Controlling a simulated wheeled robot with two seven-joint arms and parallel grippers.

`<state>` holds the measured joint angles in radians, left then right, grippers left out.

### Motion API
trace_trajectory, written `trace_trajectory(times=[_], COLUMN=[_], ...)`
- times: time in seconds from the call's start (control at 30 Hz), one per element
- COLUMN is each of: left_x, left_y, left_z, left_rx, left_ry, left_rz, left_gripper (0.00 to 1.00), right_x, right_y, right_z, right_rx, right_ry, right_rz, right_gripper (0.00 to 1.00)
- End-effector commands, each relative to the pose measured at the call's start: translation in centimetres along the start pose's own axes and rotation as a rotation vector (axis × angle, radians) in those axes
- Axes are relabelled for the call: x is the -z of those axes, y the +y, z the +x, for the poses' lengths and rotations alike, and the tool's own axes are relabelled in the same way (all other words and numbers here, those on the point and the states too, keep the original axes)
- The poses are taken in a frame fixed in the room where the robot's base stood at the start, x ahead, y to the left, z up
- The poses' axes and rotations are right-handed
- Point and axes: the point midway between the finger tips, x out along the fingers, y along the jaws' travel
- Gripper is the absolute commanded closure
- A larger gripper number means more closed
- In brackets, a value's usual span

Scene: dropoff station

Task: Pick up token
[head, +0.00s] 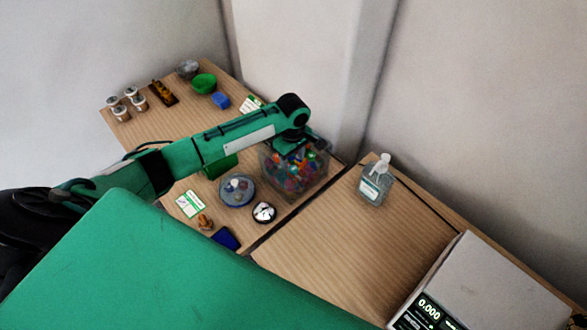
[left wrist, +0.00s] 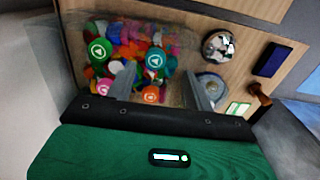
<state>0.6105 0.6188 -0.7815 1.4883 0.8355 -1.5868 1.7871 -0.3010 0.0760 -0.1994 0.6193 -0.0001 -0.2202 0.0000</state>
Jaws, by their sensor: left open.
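Several round tokens lie among a colourful heap in a clear bin (head: 318,179). In the left wrist view I see a green token (left wrist: 98,50), a teal token (left wrist: 155,61) and an orange token (left wrist: 151,95), each with a pale arrow-like mark. My left gripper (head: 300,146) is above the bin, pointing down, and its fingers are mostly hidden in the head view. In the left wrist view its two fingers (left wrist: 160,88) are spread apart, with the orange token showing between them. Nothing is seen held. My right gripper is in neither view.
Beside the bin are a blue-grey dish (head: 237,191), a round container (head: 264,212), a dark blue block (head: 226,238) and a brown figure (head: 205,221). A pump bottle (head: 376,180) and a scale (head: 485,285) stand right. The wooden top between them is clear.

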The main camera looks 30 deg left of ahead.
Motion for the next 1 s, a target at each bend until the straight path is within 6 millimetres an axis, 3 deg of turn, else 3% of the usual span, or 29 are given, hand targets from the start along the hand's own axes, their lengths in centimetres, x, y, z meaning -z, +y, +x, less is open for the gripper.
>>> trace_trajectory(times=[0.4,0.67,0.9,1.0], left_x=[-0.1,0.0,0.0,0.0], left_y=[0.6,0.6,0.6,0.6], left_z=[4.6,4.9,4.9,4.9], left_rx=[0.002,0.000,0.001,0.001], left_ry=[0.001,0.001,0.001,0.001], left_rz=[0.000,0.000,0.000,0.000], left_gripper=[0.47,0.47,0.94,0.95], right_x=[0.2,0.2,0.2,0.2], right_y=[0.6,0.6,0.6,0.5], right_z=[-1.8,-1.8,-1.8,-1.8], right_rx=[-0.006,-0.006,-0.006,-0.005], right_ry=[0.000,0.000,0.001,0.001], right_rz=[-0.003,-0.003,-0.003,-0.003], right_gripper=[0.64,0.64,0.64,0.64])
